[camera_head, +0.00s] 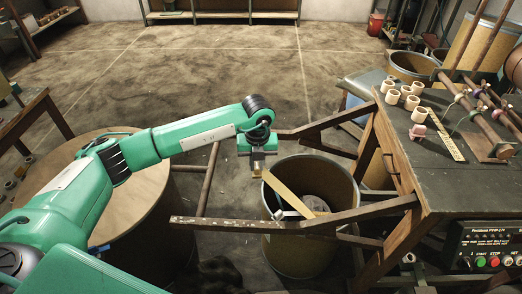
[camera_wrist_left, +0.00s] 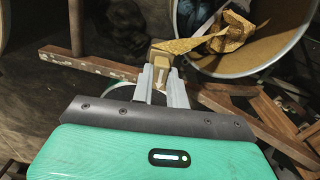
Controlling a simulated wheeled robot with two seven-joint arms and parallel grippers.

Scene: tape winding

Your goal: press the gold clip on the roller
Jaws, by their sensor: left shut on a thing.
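My left gripper (camera_head: 257,169) hangs over the rim of a round bin, pointing down. In the left wrist view its two fingers (camera_wrist_left: 162,80) are shut on a small tan block (camera_wrist_left: 160,57). A yellowish strip (camera_head: 287,193) runs from the block into the bin; in the wrist view the strip (camera_wrist_left: 190,44) reaches a crumpled gold-brown piece (camera_wrist_left: 236,32). Rod-like rollers (camera_head: 484,122) stand on the workbench at the right, with small clips on them, too small to tell which is gold. My left gripper is well left of them. My right gripper is not in view.
The workbench (camera_head: 455,185) holds several cream cups (camera_head: 411,103), a pink item (camera_head: 418,115) and a yellow ruler-like strip (camera_head: 446,138). Wooden bars (camera_head: 240,225) jut left from it around the bin (camera_head: 277,240). A control box (camera_head: 490,248) is at lower right. A round wooden top (camera_head: 140,205) lies under my arm.

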